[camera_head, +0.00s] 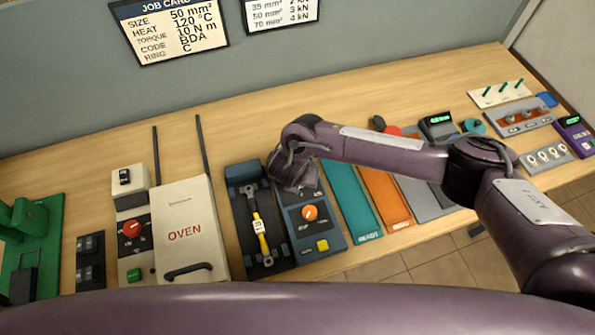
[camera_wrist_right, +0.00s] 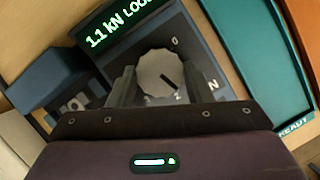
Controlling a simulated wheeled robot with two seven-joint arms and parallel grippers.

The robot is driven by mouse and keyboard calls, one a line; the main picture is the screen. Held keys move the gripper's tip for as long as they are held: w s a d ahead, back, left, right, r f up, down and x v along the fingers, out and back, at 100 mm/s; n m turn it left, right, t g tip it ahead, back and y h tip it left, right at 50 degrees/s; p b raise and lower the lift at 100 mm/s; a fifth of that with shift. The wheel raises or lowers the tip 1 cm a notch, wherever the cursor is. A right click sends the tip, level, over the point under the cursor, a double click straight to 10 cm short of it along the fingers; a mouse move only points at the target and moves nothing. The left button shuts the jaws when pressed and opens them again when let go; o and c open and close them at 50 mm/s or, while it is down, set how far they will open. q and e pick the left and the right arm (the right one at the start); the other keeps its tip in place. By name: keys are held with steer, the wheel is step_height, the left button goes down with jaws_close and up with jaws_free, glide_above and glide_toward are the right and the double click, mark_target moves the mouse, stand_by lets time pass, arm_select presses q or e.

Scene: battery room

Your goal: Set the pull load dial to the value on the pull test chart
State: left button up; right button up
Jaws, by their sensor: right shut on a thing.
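The pull tester (camera_head: 335,240) stands on the bench with an orange knob and a yellow button. In the right wrist view its grey round load dial (camera_wrist_right: 158,70) has a dark pointer mark; a "0" and an "N" show beside it. The green display (camera_wrist_right: 122,25) above reads "1.1 kN LOO", cut off. My right gripper (camera_head: 293,172) is over the tester's far part, its fingers shut on the dial's two sides. The pull test chart (camera_head: 281,12) on the wall is cut off; rows "50 mm² 3 kN" and "70 mm² 4 kN" show. My left gripper is out of view.
The job card (camera_head: 170,28) reads size 50 mm². A cable with yellow sleeve (camera_head: 262,245) lies in the dark cradle left of the tester. The oven (camera_head: 185,232) stands further left; teal (camera_head: 350,200) and orange (camera_head: 385,197) trays lie to the right.

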steer(key=shift+w+a+r+m+h+p, duration=0.1)
steer(key=shift+m+h+p, duration=0.15)
steer(key=shift+m+p, duration=0.4)
steer(key=shift+w+r+m+h+p, duration=0.1)
steer(key=shift+m+h+p, duration=0.2)
steer(key=shift+m, duration=0.55)
steer(key=shift+f, duration=0.1)
steer(key=o, duration=1)
steer(key=shift+s+f, duration=0.1)
steer(key=v, duration=0.6)
steer(key=shift+w+a+r, duration=0.2)
steer(key=shift+w+a, duration=0.05)
steer(key=shift+a, duration=0.1)
steer(key=shift+s+d+r, duration=0.25)
steer(key=shift+s+r, duration=0.25)
steer(key=shift+r, duration=0.2)
